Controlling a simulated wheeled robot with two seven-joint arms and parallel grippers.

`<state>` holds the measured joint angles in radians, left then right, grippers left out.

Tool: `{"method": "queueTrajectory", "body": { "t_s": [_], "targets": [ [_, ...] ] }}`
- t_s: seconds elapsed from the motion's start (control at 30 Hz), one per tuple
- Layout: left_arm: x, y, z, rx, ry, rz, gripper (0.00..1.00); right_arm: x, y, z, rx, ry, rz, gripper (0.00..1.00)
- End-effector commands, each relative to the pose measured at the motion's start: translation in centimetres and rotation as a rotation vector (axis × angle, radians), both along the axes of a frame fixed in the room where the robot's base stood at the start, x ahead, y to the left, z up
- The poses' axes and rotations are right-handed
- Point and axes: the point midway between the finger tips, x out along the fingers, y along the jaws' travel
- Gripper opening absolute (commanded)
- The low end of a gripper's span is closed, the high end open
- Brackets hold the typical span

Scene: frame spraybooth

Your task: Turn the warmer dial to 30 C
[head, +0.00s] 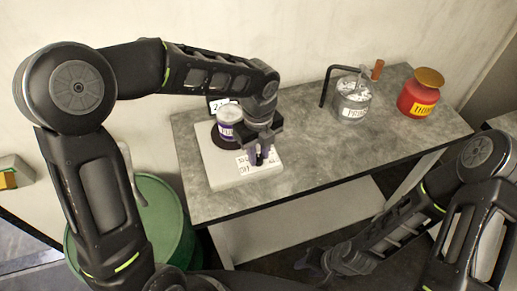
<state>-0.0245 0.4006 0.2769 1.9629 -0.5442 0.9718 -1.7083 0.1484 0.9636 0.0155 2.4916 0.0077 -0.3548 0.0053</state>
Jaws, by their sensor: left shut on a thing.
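The warmer (212,158) is a pale block with a dark round plate and stands at the left end of the grey table. A small purple-labelled can (229,122) sits on its plate.
A green drum (160,215) stands left of the table. The table's middle is clear.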

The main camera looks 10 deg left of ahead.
Motion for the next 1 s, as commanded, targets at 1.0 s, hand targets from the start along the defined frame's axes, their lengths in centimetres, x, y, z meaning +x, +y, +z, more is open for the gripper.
{"method": "queueTrajectory", "body": {
  "t_s": [1.0],
  "targets": [
    [0.1, 0.0, 0.1, 0.001, -0.003, -0.582, 0.0, -0.3, -0.3, 3.5, -0.01, 0.016, -0.003, 0.36]
  ]
}}
